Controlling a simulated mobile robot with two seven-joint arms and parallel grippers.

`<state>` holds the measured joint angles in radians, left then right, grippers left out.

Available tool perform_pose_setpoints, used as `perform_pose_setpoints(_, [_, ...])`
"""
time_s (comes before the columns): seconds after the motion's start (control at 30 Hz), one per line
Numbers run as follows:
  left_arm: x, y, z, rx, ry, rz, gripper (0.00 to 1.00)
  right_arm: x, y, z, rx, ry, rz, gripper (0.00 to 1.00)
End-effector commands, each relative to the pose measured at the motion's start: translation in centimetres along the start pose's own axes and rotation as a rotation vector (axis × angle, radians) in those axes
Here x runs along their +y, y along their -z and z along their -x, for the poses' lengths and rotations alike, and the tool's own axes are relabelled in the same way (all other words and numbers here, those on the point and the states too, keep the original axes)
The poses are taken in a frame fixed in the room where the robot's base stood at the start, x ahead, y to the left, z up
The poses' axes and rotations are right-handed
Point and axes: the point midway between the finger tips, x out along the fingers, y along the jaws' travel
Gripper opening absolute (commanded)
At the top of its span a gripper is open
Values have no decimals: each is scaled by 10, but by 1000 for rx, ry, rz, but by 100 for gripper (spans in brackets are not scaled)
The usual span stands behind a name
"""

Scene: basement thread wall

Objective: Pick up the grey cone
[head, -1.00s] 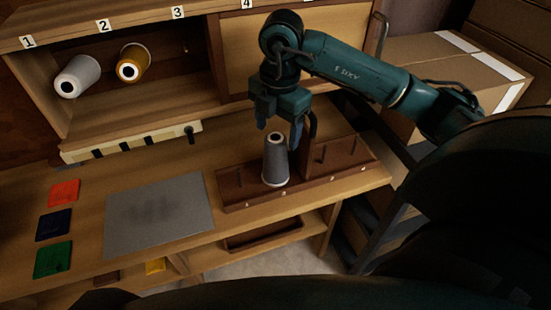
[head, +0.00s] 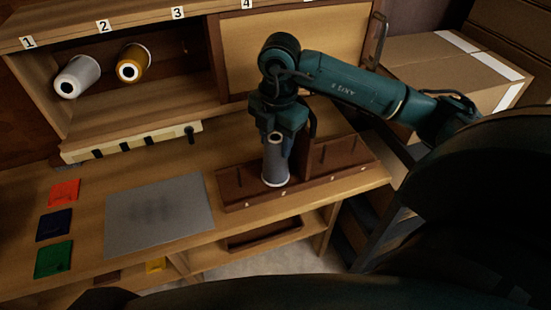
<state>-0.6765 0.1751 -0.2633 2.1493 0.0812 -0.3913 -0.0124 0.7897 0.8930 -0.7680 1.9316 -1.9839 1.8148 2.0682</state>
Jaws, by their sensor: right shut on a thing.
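The grey cone (head: 275,168) is a dark grey thread cone with a pale base rim. It stands upright on the brown wooden rack (head: 232,193) on the bench. My right gripper (head: 278,145) has come down over the cone's upper part and is shut on it. The fingers are partly hidden behind the cone and dark against it. The cone's base still appears to be on the rack. My left gripper is not in view.
A whitish cone (head: 80,78) and a yellow cone (head: 133,64) lie in the wall cubbies at the left. A grey mat (head: 160,215) and red (head: 64,192), blue (head: 54,224) and green (head: 53,259) squares lie on the bench. Cardboard boxes (head: 440,75) stand at right.

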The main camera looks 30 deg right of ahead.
Motion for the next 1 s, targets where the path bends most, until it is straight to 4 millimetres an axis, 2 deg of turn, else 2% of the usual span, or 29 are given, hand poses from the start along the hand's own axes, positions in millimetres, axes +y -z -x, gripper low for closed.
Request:
perform_pose_setpoints(0.03, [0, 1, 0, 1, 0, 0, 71, 0, 0, 0, 0, -1, 0, 24])
perform_pose_setpoints(0.3, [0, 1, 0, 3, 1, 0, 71, 0, 0, 0, 0, -1, 0, 2])
perform_pose_setpoints(0.57, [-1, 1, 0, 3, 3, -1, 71, 1, 0, 4, 0, -3, 0, 0])
perform_pose_setpoints(0.67, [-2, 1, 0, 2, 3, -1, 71, 2, 0, 15, 0, -4, 0, 0])
perform_pose_setpoints(1.0, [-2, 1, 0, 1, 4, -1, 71, 4, 0, 81, -2, -5, 0, 0])
